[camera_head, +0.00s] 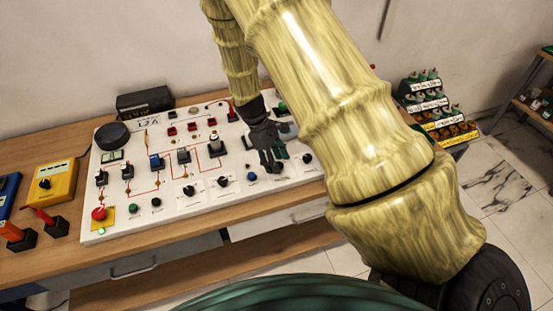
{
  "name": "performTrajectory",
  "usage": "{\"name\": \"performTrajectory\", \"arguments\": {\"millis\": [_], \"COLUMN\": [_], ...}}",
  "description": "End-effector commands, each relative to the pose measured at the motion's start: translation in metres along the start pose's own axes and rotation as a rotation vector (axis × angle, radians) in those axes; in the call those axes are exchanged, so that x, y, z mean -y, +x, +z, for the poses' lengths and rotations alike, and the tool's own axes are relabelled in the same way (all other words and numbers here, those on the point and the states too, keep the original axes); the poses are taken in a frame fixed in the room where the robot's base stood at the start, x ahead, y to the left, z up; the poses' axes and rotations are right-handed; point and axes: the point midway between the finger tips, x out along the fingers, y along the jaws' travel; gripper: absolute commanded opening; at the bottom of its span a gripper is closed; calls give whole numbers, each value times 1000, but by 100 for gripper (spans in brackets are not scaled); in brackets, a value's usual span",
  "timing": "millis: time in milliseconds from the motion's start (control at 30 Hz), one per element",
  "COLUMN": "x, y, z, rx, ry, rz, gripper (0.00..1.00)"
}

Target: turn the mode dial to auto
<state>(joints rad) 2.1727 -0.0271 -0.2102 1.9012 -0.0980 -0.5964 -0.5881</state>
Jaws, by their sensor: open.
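A white control panel (167,222) lies on the wooden bench, with several knobs and switches. Small dark rotary knobs run along its front edge, among them a left one (189,190), a middle one (223,181) and a right one (307,158). The labels are too small to read, so I cannot tell which is the mode dial or where it points. My gripper (272,163) is open, over the right part of the panel, with its fingers pointing down towards the front edge. It hides part of the panel beneath it. I cannot tell whether it touches a knob.
A red mushroom button (99,214) on yellow is at the panel's front left. A blue knob (251,177) sits just left of my gripper. A yellow meter (54,184) and red-handled tools stand left. A black box (144,103) is behind. My arm covers the right side.

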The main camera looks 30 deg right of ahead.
Motion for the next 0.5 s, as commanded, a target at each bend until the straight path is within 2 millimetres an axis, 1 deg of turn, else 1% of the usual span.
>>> {"name": "performTrajectory", "arguments": {"millis": [167, 400, 467, 500], "x": [0, 0, 0, 0], "y": [5, 5, 5, 5], "z": [0, 0, 0, 0], "rx": [-1, -1, -1, -1], "ry": [0, 0, 0, 0], "rz": [0, 0, 0, 0], "gripper": [51, 51, 42, 34]}}
